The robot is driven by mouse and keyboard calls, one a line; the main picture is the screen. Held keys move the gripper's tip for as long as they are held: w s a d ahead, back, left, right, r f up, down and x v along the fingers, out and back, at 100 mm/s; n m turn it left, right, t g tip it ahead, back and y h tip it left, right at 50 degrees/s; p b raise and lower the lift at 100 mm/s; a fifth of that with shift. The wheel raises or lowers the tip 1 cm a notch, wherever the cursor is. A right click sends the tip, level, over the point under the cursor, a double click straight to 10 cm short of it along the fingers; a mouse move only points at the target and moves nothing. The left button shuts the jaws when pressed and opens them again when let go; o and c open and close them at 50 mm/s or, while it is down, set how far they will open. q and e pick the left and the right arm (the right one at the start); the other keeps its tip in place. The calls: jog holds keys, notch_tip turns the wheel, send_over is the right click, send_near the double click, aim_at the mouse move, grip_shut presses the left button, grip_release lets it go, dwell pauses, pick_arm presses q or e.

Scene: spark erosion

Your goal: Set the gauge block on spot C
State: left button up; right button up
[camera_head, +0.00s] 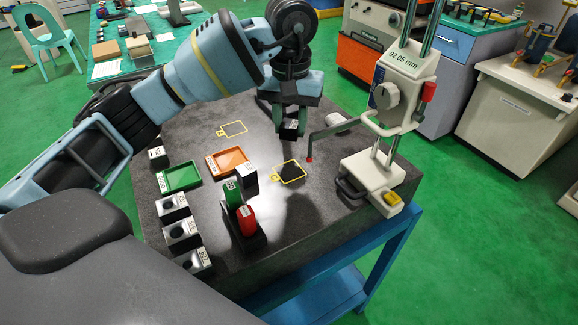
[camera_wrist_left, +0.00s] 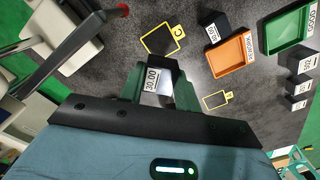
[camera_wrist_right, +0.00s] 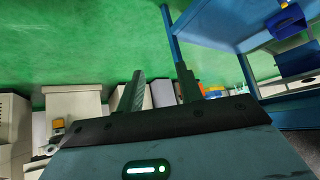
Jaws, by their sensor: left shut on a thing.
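My left gripper (camera_head: 291,126) is shut on a gauge block (camera_wrist_left: 152,80) marked 30.00. It holds the block above the dark granite plate; the fingers partly cover it. Spot C (camera_head: 288,172) is a dark patch with a yellow outline and tag, and looks empty. In the left wrist view, spot C (camera_wrist_left: 160,39) with its letter lies just beyond the held block, slightly apart in the picture. My right gripper (camera_wrist_right: 161,88) is open and empty over the green floor, out of the head view.
A height gauge (camera_head: 385,130) stands right of spot C, its arm with a red tip reaching close to the spot. An orange tray (camera_head: 226,149), a green tray (camera_head: 180,187), red and green pieces (camera_head: 246,219) and several blocks stand left. Another outlined spot (camera_head: 232,129) lies behind.

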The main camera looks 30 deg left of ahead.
aim_at(289, 171)
pick_arm(q)
jog(key=shift+s+f+p, duration=0.1)
jog(key=shift+f+p, duration=0.3)
jog(key=shift+f, duration=4.5)
jog(key=shift+f, duration=0.15)
jog(key=o, duration=1.2)
jog(key=shift+c, duration=0.2)
notch_tip(289, 171, up, 12)
jog(key=shift+r, duration=0.15)
